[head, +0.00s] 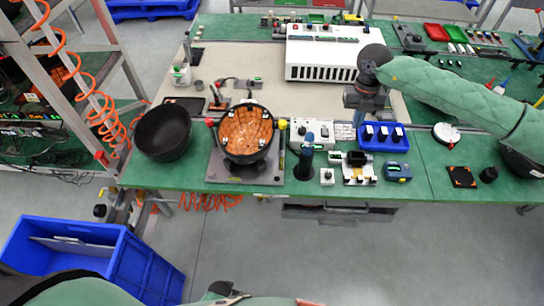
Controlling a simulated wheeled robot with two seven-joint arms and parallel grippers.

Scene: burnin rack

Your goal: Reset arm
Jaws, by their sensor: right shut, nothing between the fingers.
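My right arm, in a green sleeve, reaches in from the right over the workbench (330,188). My right gripper (366,106) is at its end, pointing down over the bench. My left gripper is not in view; only green parts of my own body show along the bottom edge.
A white vented box (322,58) stands behind the gripper. A round orange-lined fixture (246,133), a black bowl (162,133) and small devices line the front edge. A blue crate (150,264) stands on the floor at lower left. The beige mat (240,62) has free room.

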